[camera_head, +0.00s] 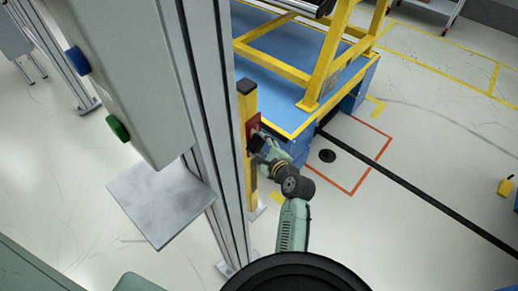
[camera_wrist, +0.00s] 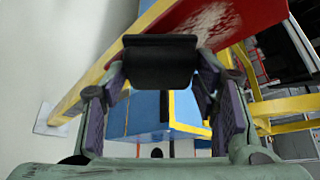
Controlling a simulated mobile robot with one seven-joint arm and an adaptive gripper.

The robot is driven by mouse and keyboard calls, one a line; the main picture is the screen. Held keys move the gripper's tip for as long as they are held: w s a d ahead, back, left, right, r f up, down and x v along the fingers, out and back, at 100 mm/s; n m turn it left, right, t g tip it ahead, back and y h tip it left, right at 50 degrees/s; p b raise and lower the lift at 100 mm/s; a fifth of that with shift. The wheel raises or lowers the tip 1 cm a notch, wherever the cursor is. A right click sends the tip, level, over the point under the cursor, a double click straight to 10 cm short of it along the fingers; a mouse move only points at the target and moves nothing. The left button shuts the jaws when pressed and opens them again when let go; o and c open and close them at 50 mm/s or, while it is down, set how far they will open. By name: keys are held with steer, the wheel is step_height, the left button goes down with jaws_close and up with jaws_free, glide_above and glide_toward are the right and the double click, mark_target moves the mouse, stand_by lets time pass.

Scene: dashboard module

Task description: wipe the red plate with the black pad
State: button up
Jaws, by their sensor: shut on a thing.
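The black pad (camera_wrist: 160,64) is held between the two fingers of my gripper (camera_wrist: 161,80) in the wrist view. The red plate (camera_wrist: 262,17) is just beyond the pad, at the top of that view, with a pale, speckled patch on its face. The pad overlaps the plate's lower edge in the picture; I cannot tell whether they touch. In the head view the red plate (camera_head: 253,127) is on a yellow post, and my gripper (camera_head: 266,150) is right at it. The gripper hides part of the plate there.
The yellow post (camera_head: 247,103) stands beside a blue platform (camera_head: 283,61) with a yellow frame (camera_head: 321,72). A grey upright with a cabinet (camera_head: 120,70) and a tilted grey panel (camera_head: 162,200) are to the left. The floor at right is mostly clear, with a black cable (camera_head: 410,188).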

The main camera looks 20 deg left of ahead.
mark_target(254, 139)
steer(key=shift+s+a+r+p, duration=0.15)
steer(key=shift+s+r+p, duration=0.25)
steer(key=shift+p, duration=0.75)
steer(key=shift+s+a+r+p, duration=0.15)
steer(key=shift+r+p, duration=0.4)
steer(key=shift+p, duration=0.6)
steer(key=shift+r+p, duration=0.85)
steer(key=shift+p, duration=0.15)
steer(key=shift+w+d, duration=0.25)
steer(key=shift+w, duration=0.4)
steer(key=shift+w+d, duration=0.2)
steer(key=shift+w, duration=0.45)
steer(key=shift+w+d, duration=0.25)
steer(key=shift+w, duration=0.4)
steer(key=shift+d, duration=0.1)
steer(key=shift+s+d+f, duration=0.1)
steer(key=shift+s+d, duration=0.25)
steer(key=shift+d, duration=0.55)
steer(key=shift+s+d+r, duration=0.1)
steer(key=shift+s+d, duration=0.25)
steer(key=shift+d, duration=0.6)
steer(key=shift+s+d+f, duration=0.1)
steer(key=shift+s+d, duration=0.25)
steer(key=shift+d, duration=0.55)
steer(key=shift+s+d, duration=0.25)
steer(key=shift+d, duration=0.45)
steer(key=shift+s+d, duration=0.25)
steer(key=shift+d, duration=0.45)
